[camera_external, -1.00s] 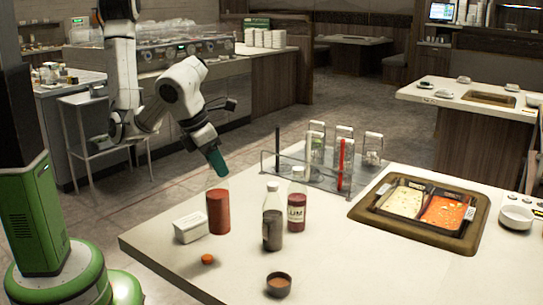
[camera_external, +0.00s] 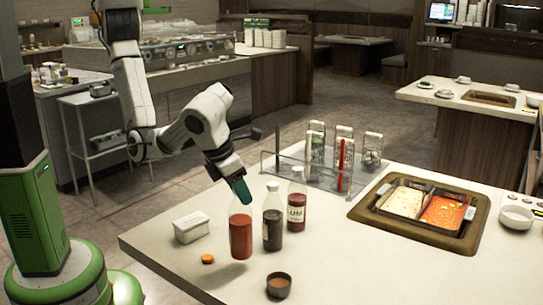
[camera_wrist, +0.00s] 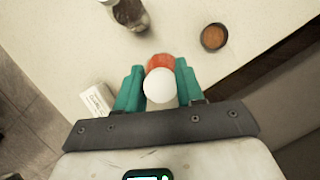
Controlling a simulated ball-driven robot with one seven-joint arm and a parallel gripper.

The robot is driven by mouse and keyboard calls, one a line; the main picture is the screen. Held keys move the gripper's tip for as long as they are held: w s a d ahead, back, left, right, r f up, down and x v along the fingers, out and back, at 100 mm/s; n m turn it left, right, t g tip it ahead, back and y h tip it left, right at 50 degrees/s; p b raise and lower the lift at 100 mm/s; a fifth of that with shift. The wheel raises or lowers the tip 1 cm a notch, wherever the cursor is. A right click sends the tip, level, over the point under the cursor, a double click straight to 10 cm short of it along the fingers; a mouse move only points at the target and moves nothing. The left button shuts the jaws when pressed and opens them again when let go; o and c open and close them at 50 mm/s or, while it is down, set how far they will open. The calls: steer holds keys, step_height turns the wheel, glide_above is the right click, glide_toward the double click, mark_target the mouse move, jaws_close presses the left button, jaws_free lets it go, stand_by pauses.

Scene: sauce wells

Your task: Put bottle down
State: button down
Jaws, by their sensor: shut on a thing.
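A clear bottle of red sauce (camera_external: 240,238) with a white cap (camera_wrist: 159,86) is held upright over the front left of the white counter (camera_external: 330,240). My gripper (camera_external: 239,190) is shut on its top from above. In the wrist view the cap sits between my teal fingers (camera_wrist: 158,88), with red sauce just beyond it. I cannot tell whether the bottle's base touches the counter. A dark sauce bottle (camera_external: 272,222) stands close to its right, and a labelled dark red bottle (camera_external: 297,208) stands behind that.
A white box (camera_external: 191,227) and a small orange piece (camera_external: 207,259) lie to the left. A small brown-filled bowl (camera_external: 278,285) is at the front, also in the wrist view (camera_wrist: 213,37). A wire rack (camera_external: 315,165) stands behind, and a food well (camera_external: 420,208) is to the right.

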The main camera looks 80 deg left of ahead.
steer(key=shift+w+d+f+b, duration=0.25)
steer(key=shift+w+f+b, duration=0.05)
steer(key=shift+f, duration=1.6)
steer(key=c, duration=0.7)
jaws_free()
steer(key=shift+f, duration=0.15)
steer(key=p+v, duration=0.7)
steer(key=v, duration=0.5)
steer(key=shift+p, duration=0.3)
steer(key=shift+a, duration=0.1)
